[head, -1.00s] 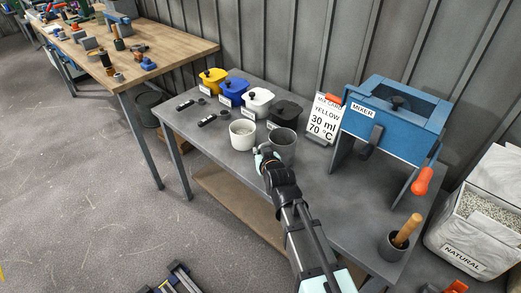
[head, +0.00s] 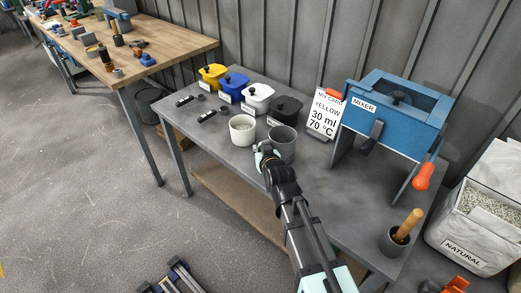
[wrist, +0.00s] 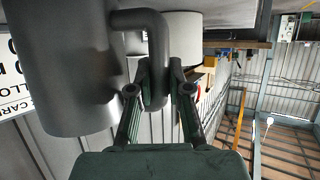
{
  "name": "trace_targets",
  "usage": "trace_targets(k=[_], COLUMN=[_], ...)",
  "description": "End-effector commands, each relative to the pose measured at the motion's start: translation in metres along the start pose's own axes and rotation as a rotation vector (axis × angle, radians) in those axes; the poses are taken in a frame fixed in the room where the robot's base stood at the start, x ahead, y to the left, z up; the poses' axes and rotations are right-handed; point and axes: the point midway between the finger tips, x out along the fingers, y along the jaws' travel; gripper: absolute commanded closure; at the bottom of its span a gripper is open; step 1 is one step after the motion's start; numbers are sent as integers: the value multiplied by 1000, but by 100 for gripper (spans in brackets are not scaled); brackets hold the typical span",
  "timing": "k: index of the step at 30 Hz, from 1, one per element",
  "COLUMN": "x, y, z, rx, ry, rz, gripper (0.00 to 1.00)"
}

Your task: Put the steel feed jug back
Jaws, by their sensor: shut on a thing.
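My gripper (wrist: 159,92) is shut on this handle, one finger on each side. In the head view my gripper (head: 263,152) is at the jug's left front. The jug's base is hidden, so I cannot tell whether it touches the table.
The grey table (head: 328,198) holds a white pot (head: 242,130), yellow, blue, white and black lidded cans (head: 285,108), a mix card (head: 326,113) and a blue mixer (head: 395,110). A dark cup with a wooden-handled tool (head: 394,241) stands at the right. The table's front middle is clear.

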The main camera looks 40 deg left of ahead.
Motion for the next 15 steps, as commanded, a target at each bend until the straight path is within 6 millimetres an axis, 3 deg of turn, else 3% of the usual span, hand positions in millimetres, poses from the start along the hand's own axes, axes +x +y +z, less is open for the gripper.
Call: trace_targets(k=[3, 4, 6, 15], x=[1, 1, 1, 1], y=[0, 0, 0, 0], z=[2, 2, 2, 2], rx=[-1, -1, -1, 0], ry=[1, 1, 1, -1], rz=[0, 0, 0, 0], gripper=[100, 79, 54, 53])
